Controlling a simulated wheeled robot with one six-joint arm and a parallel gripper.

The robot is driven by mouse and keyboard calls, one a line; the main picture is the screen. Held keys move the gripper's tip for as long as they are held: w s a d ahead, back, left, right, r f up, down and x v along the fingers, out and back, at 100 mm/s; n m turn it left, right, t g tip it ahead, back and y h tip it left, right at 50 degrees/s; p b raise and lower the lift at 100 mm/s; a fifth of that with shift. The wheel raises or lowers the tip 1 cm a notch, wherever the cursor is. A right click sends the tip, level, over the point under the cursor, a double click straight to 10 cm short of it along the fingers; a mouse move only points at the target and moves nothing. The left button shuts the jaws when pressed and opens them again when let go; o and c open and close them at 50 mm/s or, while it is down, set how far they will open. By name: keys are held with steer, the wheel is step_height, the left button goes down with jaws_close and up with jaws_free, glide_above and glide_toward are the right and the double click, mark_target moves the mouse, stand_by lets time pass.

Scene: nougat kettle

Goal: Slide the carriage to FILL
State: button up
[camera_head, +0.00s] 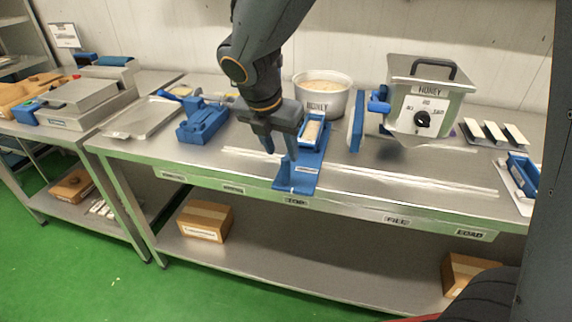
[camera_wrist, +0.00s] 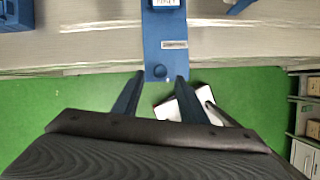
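The carriage (camera_head: 310,172) is a blue plate with a pale filled mould on its rear part. It sits across the rails near the middle of the table, above a small edge label (camera_head: 296,201) that is hard to read. The FILL label (camera_head: 397,220) is to its right. My gripper (camera_head: 281,155) is open and empty, pointing down.
The honey kettle (camera_head: 425,100) with its dial stands at right behind the rails, beside an upright blue plate (camera_head: 357,122). A pot (camera_head: 323,95) stands behind the carriage. A blue fixture (camera_head: 202,122) is at left. The rails (camera_head: 420,180) right of the carriage look clear.

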mark_target(288, 168)
steer(key=shift+b+x, duration=0.65)
steer(key=shift+x, duration=4.2)
steer(key=shift+c, duration=0.5)
jaws_close()
